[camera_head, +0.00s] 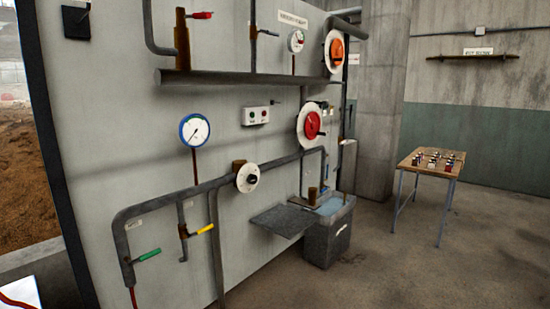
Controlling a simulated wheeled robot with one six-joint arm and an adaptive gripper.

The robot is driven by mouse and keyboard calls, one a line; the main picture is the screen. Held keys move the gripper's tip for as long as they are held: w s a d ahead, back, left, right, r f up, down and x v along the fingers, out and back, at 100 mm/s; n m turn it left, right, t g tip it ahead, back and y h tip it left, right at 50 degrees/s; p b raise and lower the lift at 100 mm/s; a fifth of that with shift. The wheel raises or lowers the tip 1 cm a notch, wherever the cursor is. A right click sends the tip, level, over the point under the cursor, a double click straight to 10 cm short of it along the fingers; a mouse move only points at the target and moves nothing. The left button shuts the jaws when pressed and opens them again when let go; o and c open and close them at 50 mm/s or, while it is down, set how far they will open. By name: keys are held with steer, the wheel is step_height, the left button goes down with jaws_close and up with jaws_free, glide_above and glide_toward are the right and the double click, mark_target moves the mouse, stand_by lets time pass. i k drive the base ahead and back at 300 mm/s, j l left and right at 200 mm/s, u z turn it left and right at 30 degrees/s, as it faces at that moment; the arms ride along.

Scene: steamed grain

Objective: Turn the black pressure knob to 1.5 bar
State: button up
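A black knob (252,179) sits on a round white dial plate (242,184) on the pipe along the grey panel, left of the picture's centre. It is small here, and its pointer and scale cannot be read. A round gauge (195,130) with a blue rim and white face is above it to the left, on a brown stem. Its dark needle shows, but its numbers are too small to read. My gripper is not in view, and nothing is seen touching the knob.
Green (149,255) and yellow (205,229) lever handles stick out below left. A red knob (312,125) and an orange knob (337,52) are on the panel to the right. A grey shelf (283,220) juts out below the black knob.

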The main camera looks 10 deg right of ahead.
mark_target(252, 180)
steer(key=i, duration=0.55)
steer(key=i+j+z, duration=0.1)
steer(key=i, duration=0.4)
steer(key=i+j, duration=0.1)
steer(key=i, duration=0.45)
steer(key=i+j+z, duration=0.1)
steer(key=i, duration=0.4)
steer(key=i+j+z, duration=0.1)
steer(key=i, duration=0.45)
